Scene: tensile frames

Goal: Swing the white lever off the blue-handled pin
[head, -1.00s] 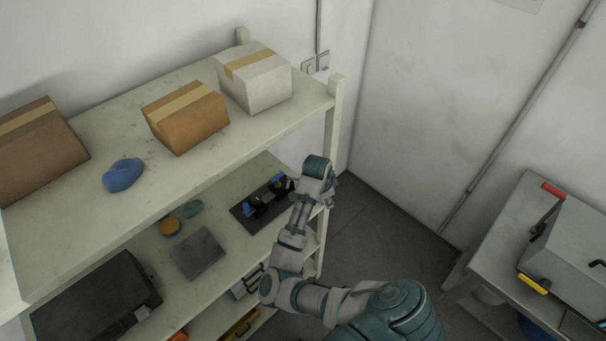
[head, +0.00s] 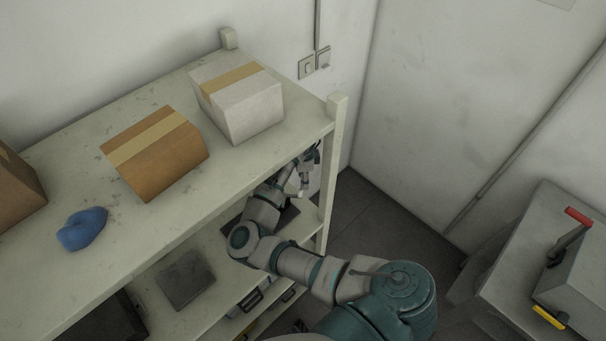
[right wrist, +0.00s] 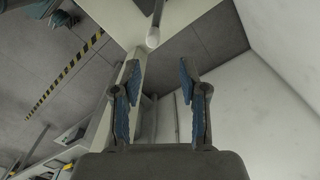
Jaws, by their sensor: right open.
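My right gripper (head: 312,156) is inside the shelf bay, under the top board near the right post. In the right wrist view my right gripper (right wrist: 159,70) is open, its blue pads apart with nothing between them. A pale rod with a rounded end (right wrist: 152,38) stands just beyond the fingertips and looks like the white lever, apart from both pads. The dark base plate (head: 287,216) on the middle board is mostly covered by my right arm. The blue-handled pin is not visible now. My left gripper is in no view.
The top board (head: 60,165) carries a white box (head: 240,105), a brown box (head: 155,155) and a blue lump (head: 82,229). The right shelf post (head: 331,165) stands close beside my right gripper. A grey slab (head: 186,279) lies on the middle board. A bench with a red-handled machine is right.

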